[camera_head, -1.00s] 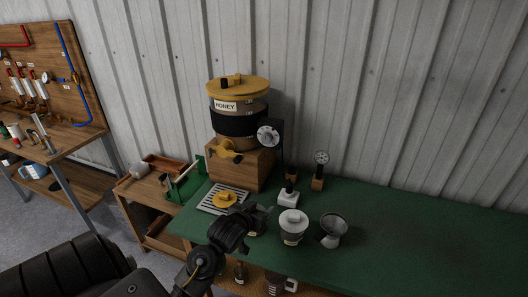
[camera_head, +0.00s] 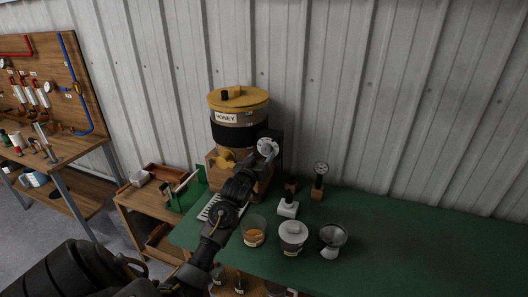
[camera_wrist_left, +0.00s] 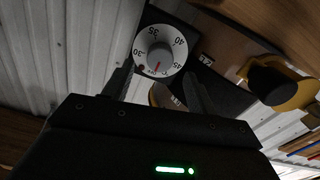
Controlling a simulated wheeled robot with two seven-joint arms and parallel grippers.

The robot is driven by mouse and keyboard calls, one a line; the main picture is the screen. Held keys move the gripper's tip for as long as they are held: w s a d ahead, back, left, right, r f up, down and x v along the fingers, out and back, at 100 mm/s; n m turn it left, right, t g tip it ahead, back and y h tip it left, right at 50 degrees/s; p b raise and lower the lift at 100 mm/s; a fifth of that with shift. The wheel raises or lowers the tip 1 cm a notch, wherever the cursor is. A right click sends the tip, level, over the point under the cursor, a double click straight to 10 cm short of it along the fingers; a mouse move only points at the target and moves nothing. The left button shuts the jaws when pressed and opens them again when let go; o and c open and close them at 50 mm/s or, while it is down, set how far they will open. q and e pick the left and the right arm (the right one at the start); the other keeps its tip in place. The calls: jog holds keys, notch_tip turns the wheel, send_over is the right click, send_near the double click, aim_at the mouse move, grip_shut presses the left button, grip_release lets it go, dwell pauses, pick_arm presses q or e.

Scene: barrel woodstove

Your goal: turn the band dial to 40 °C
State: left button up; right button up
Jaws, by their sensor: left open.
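The band dial (camera_head: 267,146) is a round white dial on a dark box beside the black band of the honey tank (camera_head: 232,140). In the left wrist view the dial (camera_wrist_left: 172,42) shows the numbers 30, 35, 40 and 45 around a grey knob. A short red mark lies on the picture's lower side of the knob; I cannot tell the exact setting. My left gripper (camera_head: 257,163) is just below and in front of the dial in the head view. Its two fingers (camera_wrist_left: 158,75) are open and apart, pointing at the dial, with nothing between them. My right gripper is not in view.
A yellow tap (camera_head: 225,159) juts from the tank's lower front, and also shows in the left wrist view (camera_wrist_left: 285,88). The counter's right side is clear.

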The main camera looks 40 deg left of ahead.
aim_at(265, 151)
pick_arm(q)
jog(key=shift+p+x, duration=0.3)
jog(key=shift+x, duration=1.5)
jog(key=c, duration=1)
